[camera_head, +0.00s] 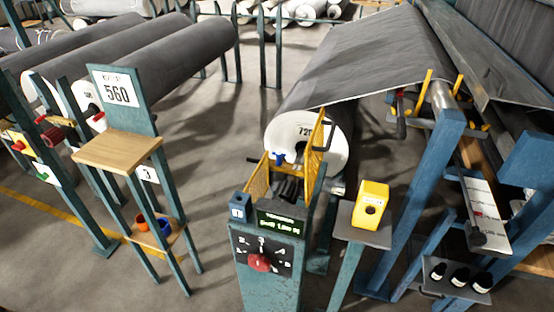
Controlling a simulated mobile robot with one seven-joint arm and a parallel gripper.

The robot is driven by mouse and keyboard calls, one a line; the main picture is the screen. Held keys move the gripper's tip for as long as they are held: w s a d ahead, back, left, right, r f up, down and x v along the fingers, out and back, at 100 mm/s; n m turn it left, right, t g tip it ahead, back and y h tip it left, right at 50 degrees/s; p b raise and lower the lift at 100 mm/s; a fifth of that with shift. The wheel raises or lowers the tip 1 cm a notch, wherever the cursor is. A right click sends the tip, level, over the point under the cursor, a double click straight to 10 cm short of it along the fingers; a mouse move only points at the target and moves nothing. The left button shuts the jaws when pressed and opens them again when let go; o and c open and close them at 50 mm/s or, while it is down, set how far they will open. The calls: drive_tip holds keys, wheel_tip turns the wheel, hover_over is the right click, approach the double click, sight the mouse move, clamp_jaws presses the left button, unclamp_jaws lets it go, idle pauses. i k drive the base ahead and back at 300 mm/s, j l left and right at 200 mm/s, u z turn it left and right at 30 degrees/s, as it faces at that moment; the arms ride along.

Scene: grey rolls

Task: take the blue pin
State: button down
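A small blue piece (278,158), which looks like the blue pin, shows at the lower left of the end face of the grey roll marked 72-something (320,124). Another small blue round item (164,224) lies on the low wooden shelf at left, beside an orange one (141,224). My gripper is not in view.
A teal control post (262,265) with a red knob stands in front of the roll. A yellow box (370,205) sits on a stand to its right. A wooden shelf (118,152) under a 560 sign stands at left. Bare floor (215,180) lies between the stands.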

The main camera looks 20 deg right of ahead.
sight(279, 154)
drive_tip(key=i+j, duration=0.45)
drive_tip(key=j, duration=0.3)
drive_tip(key=i+j, duration=0.25)
drive_tip(key=i+j+z, duration=0.1)
drive_tip(key=j+z, duration=0.3)
drive_tip(key=i+j+z, duration=0.1)
drive_tip(key=j+z, duration=0.25)
drive_tip(key=i+l+z, duration=0.1)
drive_tip(key=z, duration=0.35)
drive_tip(key=i+l+z, duration=0.15)
drive_tip(key=l+z, duration=0.25)
drive_tip(key=i+l, duration=0.45)
drive_tip(key=i, duration=0.15)
